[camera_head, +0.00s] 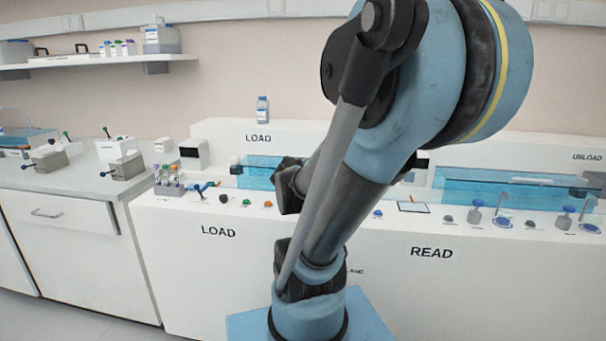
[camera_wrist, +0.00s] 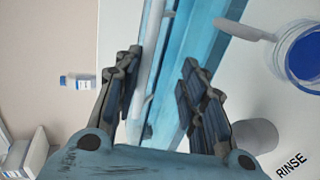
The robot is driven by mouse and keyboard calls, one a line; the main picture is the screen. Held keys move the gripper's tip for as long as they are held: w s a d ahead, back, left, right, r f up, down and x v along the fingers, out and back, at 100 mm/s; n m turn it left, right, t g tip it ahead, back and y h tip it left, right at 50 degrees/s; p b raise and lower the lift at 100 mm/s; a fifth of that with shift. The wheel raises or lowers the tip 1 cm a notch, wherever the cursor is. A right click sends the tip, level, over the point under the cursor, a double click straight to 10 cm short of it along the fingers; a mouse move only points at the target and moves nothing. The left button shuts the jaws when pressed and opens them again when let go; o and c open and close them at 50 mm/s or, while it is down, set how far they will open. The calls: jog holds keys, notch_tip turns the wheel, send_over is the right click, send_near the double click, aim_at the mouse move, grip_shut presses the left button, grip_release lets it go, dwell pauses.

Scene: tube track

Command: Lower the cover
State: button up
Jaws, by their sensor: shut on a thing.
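A translucent blue cover (camera_wrist: 180,50) with a pale bar (camera_wrist: 152,50) along it fills the middle of the wrist view. My gripper (camera_wrist: 160,78) has its two dark fingers on either side of the cover's edge and bar and is shut on it. Exactly where the fingers touch is hard to see. In the head view my arm hides the gripper and the part of the cover it holds. Blue translucent panels show to the left (camera_head: 257,170) and right (camera_head: 500,190) of my arm; I cannot tell which belongs to the held cover.
A blue-lidded round container (camera_wrist: 302,55) and a grey cylinder (camera_wrist: 255,136) stand close to the right finger, by the RINSE label. A bottle (camera_wrist: 78,81) is left of the fingers. A tube rack (camera_head: 169,186) and several coloured buttons line the bench front.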

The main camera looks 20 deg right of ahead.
jog(key=shift+s, duration=0.45)
jog(key=shift+w+r, duration=0.15)
jog(key=shift+r, duration=2.35)
jog(key=shift+w+r, duration=0.15)
jog(key=shift+r, duration=2.35)
jog(key=shift+s, duration=0.1)
